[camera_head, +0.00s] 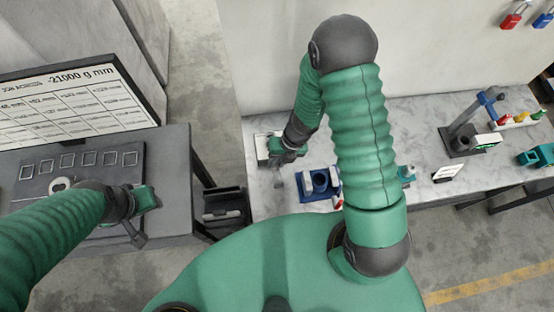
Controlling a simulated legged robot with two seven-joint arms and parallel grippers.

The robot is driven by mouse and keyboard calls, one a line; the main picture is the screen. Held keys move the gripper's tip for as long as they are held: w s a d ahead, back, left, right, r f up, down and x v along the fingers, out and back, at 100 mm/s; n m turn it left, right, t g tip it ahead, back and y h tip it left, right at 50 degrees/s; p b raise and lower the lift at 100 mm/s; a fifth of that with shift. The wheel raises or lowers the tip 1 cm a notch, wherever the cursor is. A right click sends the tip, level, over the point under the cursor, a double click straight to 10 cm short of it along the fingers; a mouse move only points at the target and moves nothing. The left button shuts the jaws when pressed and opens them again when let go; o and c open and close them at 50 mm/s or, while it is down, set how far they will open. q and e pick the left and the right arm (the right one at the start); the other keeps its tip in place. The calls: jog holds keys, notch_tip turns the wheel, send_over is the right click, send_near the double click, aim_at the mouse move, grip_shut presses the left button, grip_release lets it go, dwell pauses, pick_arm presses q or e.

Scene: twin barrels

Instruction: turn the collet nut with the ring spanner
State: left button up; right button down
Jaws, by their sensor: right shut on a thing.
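My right gripper (285,158) is over the marble bench, to the left of a blue fixture (320,183) with a dark round opening. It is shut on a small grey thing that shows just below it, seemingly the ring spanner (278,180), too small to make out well. The collet nut cannot be told apart; it may be the dark round part in the blue fixture. The held thing looks apart from the fixture. My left gripper (140,212) is over the dark table at the left; its jaws are too unclear to judge.
A pale tray (262,147) lies behind my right gripper. A dark board with square frames (80,165) and a sign panel (70,105) stand on the left table. A dark bin (224,208) sits between the tables. A stand (462,138) and small card (447,172) are farther right.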

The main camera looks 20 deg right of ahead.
jog(key=shift+f+b, duration=0.95)
jog(key=shift+f, duration=0.25)
dwell(1.1)
jog(key=shift+a, duration=0.1)
jog(key=shift+w+a+f+m+b, duration=0.15)
jog(key=shift+w+a+m+b, duration=0.1)
jog(key=shift+a+m+b, duration=0.35)
jog(key=shift+a+t, duration=0.15)
jog(key=shift+t, duration=0.15)
jog(key=shift+w+a+m, duration=0.1)
jog(key=shift+a+m, duration=0.1)
jog(key=shift+m, duration=0.2)
